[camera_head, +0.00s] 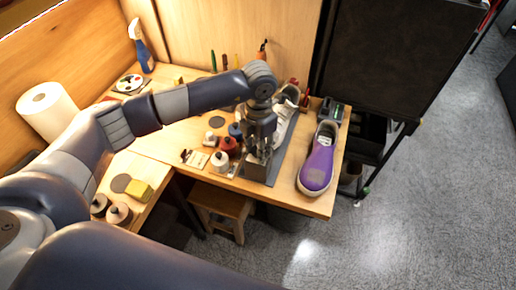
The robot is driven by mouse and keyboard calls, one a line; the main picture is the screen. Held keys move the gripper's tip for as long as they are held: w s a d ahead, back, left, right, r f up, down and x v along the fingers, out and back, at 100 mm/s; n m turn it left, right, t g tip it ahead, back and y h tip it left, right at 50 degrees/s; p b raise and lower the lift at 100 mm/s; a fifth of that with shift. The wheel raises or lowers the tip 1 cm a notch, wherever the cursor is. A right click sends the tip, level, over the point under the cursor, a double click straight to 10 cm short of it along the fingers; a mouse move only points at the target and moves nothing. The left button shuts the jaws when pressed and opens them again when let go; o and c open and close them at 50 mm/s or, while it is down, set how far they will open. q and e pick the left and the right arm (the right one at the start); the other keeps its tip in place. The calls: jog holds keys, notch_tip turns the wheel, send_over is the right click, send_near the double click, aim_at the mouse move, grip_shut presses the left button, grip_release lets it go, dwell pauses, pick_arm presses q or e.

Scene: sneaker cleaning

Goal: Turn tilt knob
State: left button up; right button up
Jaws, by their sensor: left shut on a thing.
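My left gripper (259,156) points down over the front part of the workbench, at a dark grey stand plate (264,170) that holds a white and grey sneaker (283,124). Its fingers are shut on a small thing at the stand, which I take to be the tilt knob. The fingers and wrist hide the knob itself, so its angle cannot be told. A purple sneaker (317,165) with a pale sole lies right of the stand, apart from the gripper. My right gripper is not in view.
Several small jars, one a white-grey jar (220,161), stand close left of the gripper. A spray bottle (141,48) and paper roll (48,107) stand at the back left. A yellow sponge (139,190) lies on the left bench. A wooden stool (222,209) is below.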

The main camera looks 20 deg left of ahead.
pick_arm(q)
jog(key=o, duration=0.8)
